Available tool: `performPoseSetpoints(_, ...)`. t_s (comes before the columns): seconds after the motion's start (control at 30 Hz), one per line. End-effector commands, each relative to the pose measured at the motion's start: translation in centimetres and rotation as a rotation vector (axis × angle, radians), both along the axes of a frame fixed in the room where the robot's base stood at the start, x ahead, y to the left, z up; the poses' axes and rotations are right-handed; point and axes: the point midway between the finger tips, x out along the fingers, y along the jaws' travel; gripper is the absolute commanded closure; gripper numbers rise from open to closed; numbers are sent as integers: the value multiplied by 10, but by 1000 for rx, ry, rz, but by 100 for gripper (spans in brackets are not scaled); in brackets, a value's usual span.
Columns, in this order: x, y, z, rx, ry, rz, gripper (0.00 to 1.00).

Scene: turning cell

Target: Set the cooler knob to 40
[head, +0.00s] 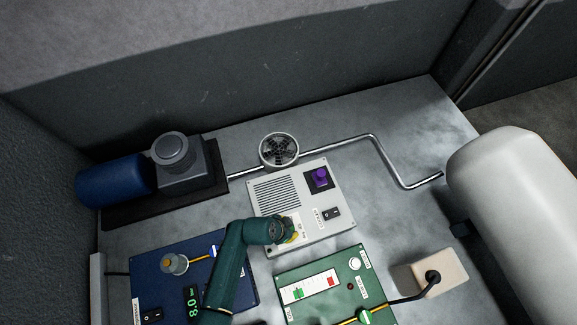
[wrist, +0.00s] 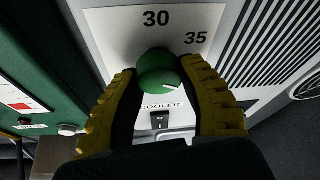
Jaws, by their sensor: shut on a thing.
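The cooler knob (wrist: 158,72) is round and green, with a short white pointer mark directed right and slightly down in the wrist view. It sits on a white dial plate (wrist: 110,25) printed with 30 and 35; no 40 mark shows. The word COOLER is beneath the knob. My gripper (wrist: 159,76) has yellow ridged fingers on both sides of the knob and is shut on it. In the head view my gripper (head: 291,234) is at the lower part of the light grey cooler box (head: 281,192) and hides the knob.
The cooler box carries a purple knob (head: 319,177) and a black rocker switch (head: 331,213). A green panel (head: 318,273) and a blue panel (head: 155,262) with a lit display stand close by. A white tank (head: 520,190) is at the right.

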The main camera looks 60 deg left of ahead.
Motion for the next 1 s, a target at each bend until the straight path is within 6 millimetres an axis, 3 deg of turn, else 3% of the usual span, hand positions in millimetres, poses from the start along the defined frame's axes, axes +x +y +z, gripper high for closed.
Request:
performPoseSetpoints(0.07,-3,-2,-4,-3,7,0,95)
performPoseSetpoints(0.1,-3,-2,-4,-4,8,0,53)
performPoseSetpoints(0.23,-2,-2,-3,-2,5,0,31)
performPoseSetpoints(0.6,-3,-1,6,-1,1,2,31)
performPoseSetpoints(1.0,-38,-2,89,1,1,4,31)
